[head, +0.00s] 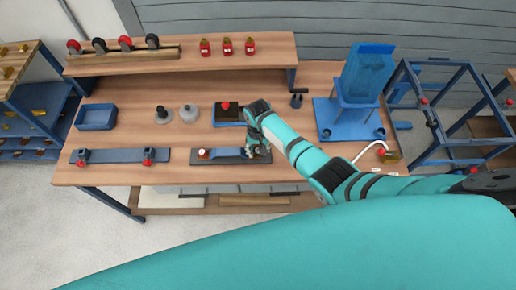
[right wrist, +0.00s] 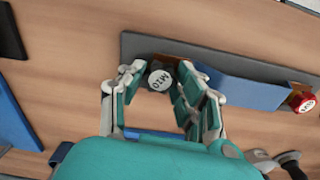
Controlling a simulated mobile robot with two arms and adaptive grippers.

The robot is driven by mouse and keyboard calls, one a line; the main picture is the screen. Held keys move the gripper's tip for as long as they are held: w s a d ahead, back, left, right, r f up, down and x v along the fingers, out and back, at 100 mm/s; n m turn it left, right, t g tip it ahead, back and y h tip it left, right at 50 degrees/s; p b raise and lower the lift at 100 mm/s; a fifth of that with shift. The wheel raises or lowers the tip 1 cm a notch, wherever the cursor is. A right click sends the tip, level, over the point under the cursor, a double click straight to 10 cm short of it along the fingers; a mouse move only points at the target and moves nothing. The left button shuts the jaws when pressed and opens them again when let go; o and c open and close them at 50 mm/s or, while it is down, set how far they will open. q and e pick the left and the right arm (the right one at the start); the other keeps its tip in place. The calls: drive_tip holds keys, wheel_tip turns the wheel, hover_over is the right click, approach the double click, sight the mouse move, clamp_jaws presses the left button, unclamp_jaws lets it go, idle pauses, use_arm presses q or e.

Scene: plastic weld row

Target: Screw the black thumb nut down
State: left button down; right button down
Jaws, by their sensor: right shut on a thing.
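The black thumb nut (right wrist: 160,79), with a white label on its top, shows in the right wrist view at one end of a grey plate (right wrist: 135,43). My right gripper (right wrist: 160,76) has its fingers on both sides of the nut and is shut on it. In the head view the right gripper (head: 256,150) is over the right end of the grey plate (head: 228,161) and hides the nut. A red nut (right wrist: 303,102) is at the plate's other end, past a blue block (right wrist: 238,92). How far down the black nut sits cannot be told. My left gripper is not in view.
A second blue plate (head: 116,155) with red knobs lies to the left on the wooden bench. Several red bottles (head: 227,46) are on the back shelf.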

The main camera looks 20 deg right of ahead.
drive_tip(key=m, duration=0.3)
drive_tip(key=shift+a+m, duration=0.1)
drive_tip(key=shift+m, duration=0.3)
drive_tip(key=m, duration=0.3)
drive_tip(key=shift+m, duration=0.4)
drive_tip(key=m, duration=0.3)
drive_tip(key=shift+m, duration=0.3)
drive_tip(key=m, duration=0.3)
drive_tip(key=shift+m, duration=0.4)
drive_tip(key=c, duration=1)
unclamp_jaws()
drive_tip(key=shift+o, duration=0.2)
